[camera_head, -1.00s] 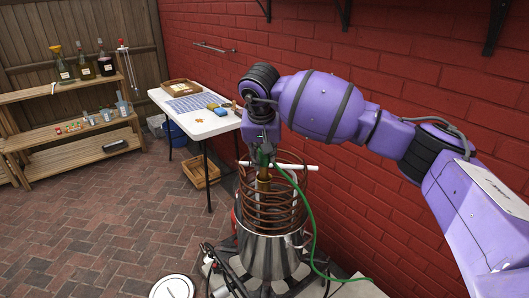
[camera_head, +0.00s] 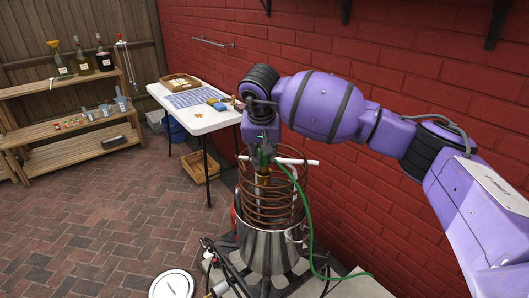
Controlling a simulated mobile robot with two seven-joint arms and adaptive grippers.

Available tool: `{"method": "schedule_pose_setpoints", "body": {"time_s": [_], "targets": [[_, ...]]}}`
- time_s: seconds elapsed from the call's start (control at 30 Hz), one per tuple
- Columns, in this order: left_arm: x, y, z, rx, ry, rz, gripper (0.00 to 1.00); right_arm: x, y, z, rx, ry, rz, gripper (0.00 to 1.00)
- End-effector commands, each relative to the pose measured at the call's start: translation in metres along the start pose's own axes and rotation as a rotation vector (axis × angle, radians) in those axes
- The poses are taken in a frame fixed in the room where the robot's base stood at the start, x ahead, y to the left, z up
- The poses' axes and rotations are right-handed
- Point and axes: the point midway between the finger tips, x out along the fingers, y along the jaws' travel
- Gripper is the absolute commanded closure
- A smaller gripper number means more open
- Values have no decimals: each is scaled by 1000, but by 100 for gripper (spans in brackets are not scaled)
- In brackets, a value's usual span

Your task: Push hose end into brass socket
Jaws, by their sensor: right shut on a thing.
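My right gripper (camera_head: 263,152) reaches down over the steel pot (camera_head: 268,250) and is shut on the end of the green hose (camera_head: 309,215). The hose runs from the gripper down the right side of the pot to the ground. A brass-coloured piece, which looks like the brass socket (camera_head: 263,181), shows just below the gripper, inside the copper coil (camera_head: 287,205). The gripper hides the hose end, so I cannot tell whether it is in the socket. The coil stands upright in the pot. My left gripper is not in view.
A white pipe (camera_head: 305,161) crosses the coil's top. A white folding table (camera_head: 205,122) with a tray and tools stands behind. Wooden shelves (camera_head: 70,132) with bottles stand at left. A round lid (camera_head: 172,284) lies on the brick floor. The red wall is close on the right.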

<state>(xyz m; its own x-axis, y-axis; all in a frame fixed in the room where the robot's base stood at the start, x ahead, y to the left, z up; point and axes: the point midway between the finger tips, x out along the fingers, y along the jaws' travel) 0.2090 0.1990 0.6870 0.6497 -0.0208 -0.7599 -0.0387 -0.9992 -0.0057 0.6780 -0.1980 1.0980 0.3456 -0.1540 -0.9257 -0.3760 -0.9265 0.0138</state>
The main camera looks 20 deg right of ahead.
Motion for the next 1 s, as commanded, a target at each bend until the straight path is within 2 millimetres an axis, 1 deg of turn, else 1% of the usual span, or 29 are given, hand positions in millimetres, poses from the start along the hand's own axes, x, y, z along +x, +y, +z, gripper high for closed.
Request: {"method": "schedule_pose_setpoints", "body": {"time_s": [0.53,1.0], "targets": [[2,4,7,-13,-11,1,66,15,0,6,-1,1,-1,100],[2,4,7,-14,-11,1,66,15,-1,6,0,2,-1,100]]}}
